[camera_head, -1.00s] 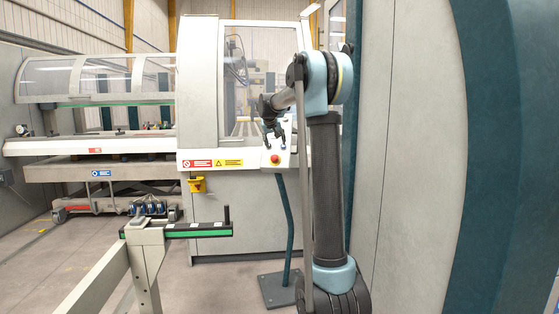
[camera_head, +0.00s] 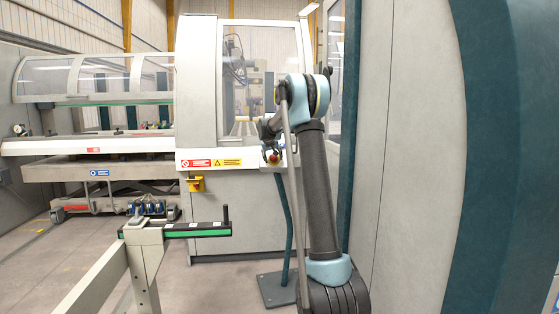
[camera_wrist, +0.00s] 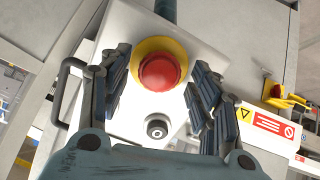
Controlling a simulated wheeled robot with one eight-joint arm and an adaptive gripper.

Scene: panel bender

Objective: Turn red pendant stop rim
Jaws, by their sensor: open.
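The red stop button (camera_wrist: 160,71) sits in a yellow ring (camera_wrist: 152,46) on the white pendant panel (camera_wrist: 130,22). In the wrist view it lies between the two ribbed fingers of my gripper (camera_wrist: 160,85), one on each side and apart from it. The fingers are open and empty. A round black key switch (camera_wrist: 157,126) is below the button on the same panel. In the head view my gripper (camera_head: 272,152) is at the pendant, with the red button (camera_head: 273,158) small and partly hidden by the fingers.
The pendant stands on a teal post (camera_head: 284,220) with a dark floor plate (camera_head: 277,289). A black handle (camera_wrist: 64,90) sticks out at the panel's left in the wrist view. A yellow-and-red switch (camera_wrist: 285,96) is on the machine at right. A green-edged support arm (camera_head: 197,231) stands at lower left.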

